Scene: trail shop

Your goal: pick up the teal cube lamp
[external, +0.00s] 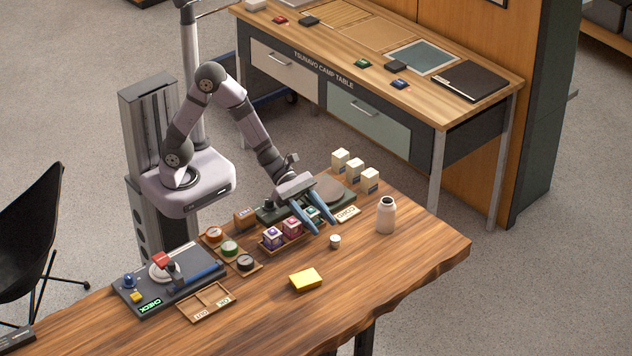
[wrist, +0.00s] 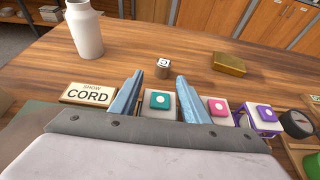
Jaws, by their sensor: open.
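A CORD sign (external: 347,214) stands right of my gripper. White boxes (external: 355,170) stand behind.

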